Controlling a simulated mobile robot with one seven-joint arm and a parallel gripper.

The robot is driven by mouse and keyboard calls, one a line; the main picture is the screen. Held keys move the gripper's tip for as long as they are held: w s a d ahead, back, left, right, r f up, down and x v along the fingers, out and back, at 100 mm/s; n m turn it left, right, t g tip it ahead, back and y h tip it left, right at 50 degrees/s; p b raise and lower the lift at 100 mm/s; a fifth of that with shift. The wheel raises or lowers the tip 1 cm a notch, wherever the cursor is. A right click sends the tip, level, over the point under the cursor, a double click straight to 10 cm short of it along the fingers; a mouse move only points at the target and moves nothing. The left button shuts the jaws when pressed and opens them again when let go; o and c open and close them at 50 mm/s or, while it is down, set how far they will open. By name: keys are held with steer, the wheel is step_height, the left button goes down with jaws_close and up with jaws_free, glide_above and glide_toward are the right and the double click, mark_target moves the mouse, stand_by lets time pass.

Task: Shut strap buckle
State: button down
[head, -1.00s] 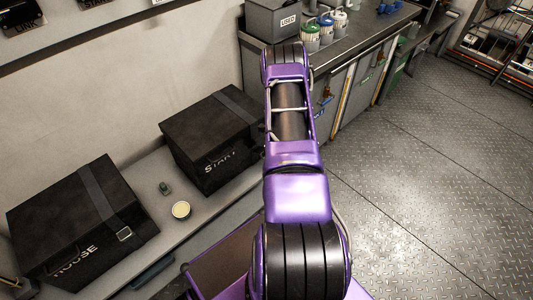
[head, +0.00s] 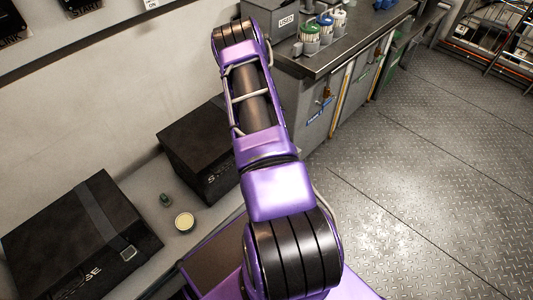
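Two black boxes stand on a grey bench along the wall. The nearer box (head: 52,243), with white lettering ending in "SE", has a dark grey strap (head: 97,208) over it and a small square buckle (head: 128,253) low on its front face. I cannot tell from here whether that buckle is open or shut. The farther box (head: 203,145), with lettering starting with "S", is partly hidden behind my purple arm, and its strap is hidden. My gripper is out of view.
A small green object (head: 166,199) and a round cream-topped tin (head: 184,221) stand on the bench (head: 205,213) between the boxes. A counter (head: 335,52) with a grey "USED" bin (head: 270,20) and several jars stands behind. The metal floor at right is clear.

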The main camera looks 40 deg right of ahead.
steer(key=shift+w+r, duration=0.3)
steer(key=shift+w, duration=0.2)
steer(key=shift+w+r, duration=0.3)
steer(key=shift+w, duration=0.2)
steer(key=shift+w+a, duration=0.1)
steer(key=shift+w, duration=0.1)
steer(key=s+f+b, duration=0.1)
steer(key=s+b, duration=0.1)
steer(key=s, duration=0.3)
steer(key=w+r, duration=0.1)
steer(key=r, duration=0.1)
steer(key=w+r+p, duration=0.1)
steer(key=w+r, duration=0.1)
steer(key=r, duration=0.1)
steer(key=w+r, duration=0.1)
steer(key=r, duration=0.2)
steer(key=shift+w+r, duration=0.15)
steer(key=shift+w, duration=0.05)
